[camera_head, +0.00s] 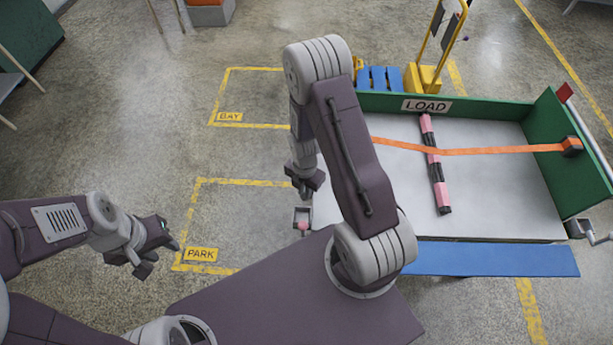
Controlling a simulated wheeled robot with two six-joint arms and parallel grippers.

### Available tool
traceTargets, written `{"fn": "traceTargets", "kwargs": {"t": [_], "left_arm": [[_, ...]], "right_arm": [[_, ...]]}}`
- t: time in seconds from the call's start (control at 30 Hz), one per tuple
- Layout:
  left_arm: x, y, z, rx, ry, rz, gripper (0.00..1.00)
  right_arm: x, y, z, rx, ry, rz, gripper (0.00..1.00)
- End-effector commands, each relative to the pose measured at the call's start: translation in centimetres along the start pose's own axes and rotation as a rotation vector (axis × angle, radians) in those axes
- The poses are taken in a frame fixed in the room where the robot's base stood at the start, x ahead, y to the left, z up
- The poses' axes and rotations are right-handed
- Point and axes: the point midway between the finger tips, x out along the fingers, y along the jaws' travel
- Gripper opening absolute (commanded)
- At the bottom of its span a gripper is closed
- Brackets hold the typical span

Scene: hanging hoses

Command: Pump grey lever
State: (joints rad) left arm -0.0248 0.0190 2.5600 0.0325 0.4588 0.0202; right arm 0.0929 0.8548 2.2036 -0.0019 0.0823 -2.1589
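A grey metal crank-like part (580,229) sits at the right front corner of a flat bed (485,190) marked LOAD. I cannot tell whether it is the grey lever. A dark buckle (571,146) on the bed's green right wall holds the end of an orange strap (500,150). My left gripper (158,258) is open and empty above the floor at the left. My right gripper (304,188) hangs by the bed's left edge, far from the crank and buckle. Its fingers are too small to read.
A pink and black striped bar (434,165) lies on the bed under the strap. A small grey bracket with a pink piece (302,221) is below my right gripper. A blue board (490,259) runs along the bed's front. Floor inside the yellow lines is clear.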

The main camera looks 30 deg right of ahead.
Motion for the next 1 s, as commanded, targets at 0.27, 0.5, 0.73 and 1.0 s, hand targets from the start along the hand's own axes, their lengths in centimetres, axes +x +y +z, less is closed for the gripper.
{"fn": "traceTargets", "kwargs": {"t": [0.27,0.5,0.73,1.0], "left_arm": [[0.0,0.0,0.0,0.0,0.0,0.0,0.36],[1.2,0.0,0.1,0.0,0.0,0.0,0.36],[1.0,0.0,0.1,0.0,0.0,0.0,0.36],[-1.8,0.0,-0.2,0.0,0.0,0.0,0.36]], "right_arm": [[0.0,0.0,0.0,0.0,0.0,0.0,0.13],[1.5,-0.1,-0.1,0.0,0.001,-0.001,0.13],[1.4,-0.1,0.0,0.0,0.0,-0.001,0.13],[-1.6,0.1,0.2,0.0,0.0,0.0,0.13]]}}
